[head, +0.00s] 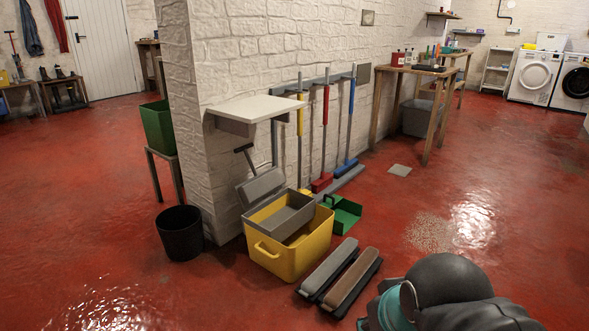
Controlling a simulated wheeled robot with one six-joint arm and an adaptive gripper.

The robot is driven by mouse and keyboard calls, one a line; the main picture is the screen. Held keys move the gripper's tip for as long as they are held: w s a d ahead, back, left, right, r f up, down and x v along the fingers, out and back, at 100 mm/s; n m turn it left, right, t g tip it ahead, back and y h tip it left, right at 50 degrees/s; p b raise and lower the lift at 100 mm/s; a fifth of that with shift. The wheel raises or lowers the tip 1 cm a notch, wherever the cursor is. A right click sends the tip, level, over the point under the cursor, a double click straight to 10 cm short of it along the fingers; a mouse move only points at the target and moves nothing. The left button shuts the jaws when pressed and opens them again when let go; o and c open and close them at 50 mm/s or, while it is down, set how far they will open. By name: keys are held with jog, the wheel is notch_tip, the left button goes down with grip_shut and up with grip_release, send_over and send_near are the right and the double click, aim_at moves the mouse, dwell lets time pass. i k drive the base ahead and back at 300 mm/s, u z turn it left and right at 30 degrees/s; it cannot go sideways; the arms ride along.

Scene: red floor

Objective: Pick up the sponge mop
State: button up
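Several long-handled tools hang on a grey wall rail (315,83) in the middle of the view. One has a yellow grip and a grey pole (299,140), with its lower end partly hidden behind a yellow bin. A red-handled broom (325,108) with a red head and a grey-poled broom with a blue head (346,167) hang to its right. I cannot tell for sure which tool is the sponge mop; the yellow-gripped one may be it. My dark and teal arm shows at the lower right, but my gripper is out of view.
A yellow bin (313,259) with a grey tray (279,222), a green dustpan (347,213) and two long brush-like blocks (328,270) (350,279) lie before the tools. A black bucket (180,233) stands left. A white shelf (258,107) juts out above. Red floor is open at right.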

aim_at(300, 96)
jog(key=z, duration=1.05)
jog(key=i, duration=1.6)
jog(key=z, duration=0.05)
